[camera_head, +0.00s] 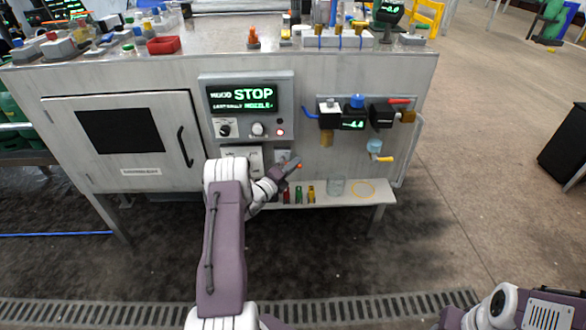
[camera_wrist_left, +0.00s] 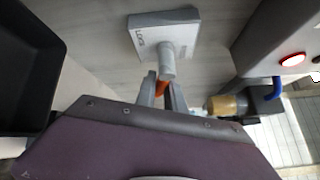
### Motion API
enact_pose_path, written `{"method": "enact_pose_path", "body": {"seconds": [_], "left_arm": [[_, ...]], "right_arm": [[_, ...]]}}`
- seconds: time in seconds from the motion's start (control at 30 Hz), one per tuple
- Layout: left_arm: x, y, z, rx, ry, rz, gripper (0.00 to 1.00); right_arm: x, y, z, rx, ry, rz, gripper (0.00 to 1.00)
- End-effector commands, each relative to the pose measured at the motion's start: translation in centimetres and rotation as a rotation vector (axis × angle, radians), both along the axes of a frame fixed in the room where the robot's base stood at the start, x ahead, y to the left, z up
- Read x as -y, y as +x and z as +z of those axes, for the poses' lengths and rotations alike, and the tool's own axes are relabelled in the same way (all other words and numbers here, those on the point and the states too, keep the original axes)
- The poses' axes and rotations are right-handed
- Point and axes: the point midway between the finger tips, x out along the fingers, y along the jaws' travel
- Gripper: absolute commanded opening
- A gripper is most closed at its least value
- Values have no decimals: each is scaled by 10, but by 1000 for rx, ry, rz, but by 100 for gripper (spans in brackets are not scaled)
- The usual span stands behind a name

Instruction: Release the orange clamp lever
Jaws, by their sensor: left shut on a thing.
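The orange clamp lever (camera_wrist_left: 162,88) shows between my left gripper's fingers in the left wrist view, just below a grey post on a white plate (camera_wrist_left: 150,40) marked with letters like "LOCK". In the head view only a small orange bit of the lever (camera_head: 299,166) shows at the fingertips. My left gripper (camera_head: 293,164) is in front of the cabinet's front panel, below the STOP display. It is shut on the lever, and the fingers hide part of it. My right gripper is not in view; only part of my right arm shows at the lower right.
The display box (camera_head: 246,105) has knobs and a red light. A valve block with blue and red handles (camera_head: 362,112) is to the right. A closed cabinet door (camera_head: 124,142) is at left.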

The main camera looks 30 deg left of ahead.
Motion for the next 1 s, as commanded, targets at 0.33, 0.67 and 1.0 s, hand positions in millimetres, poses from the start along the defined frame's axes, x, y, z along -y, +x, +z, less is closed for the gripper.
{"method": "enact_pose_path", "body": {"seconds": [0.33, 0.67, 1.0], "left_arm": [[2, 0, 5, 98, -168, -1, 0], [2, 0, 9, 135, -227, -1, 0], [2, 0, 9, 136, -230, 0, 0]], "right_arm": [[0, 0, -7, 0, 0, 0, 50], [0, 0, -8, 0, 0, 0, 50], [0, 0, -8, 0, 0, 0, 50]]}}
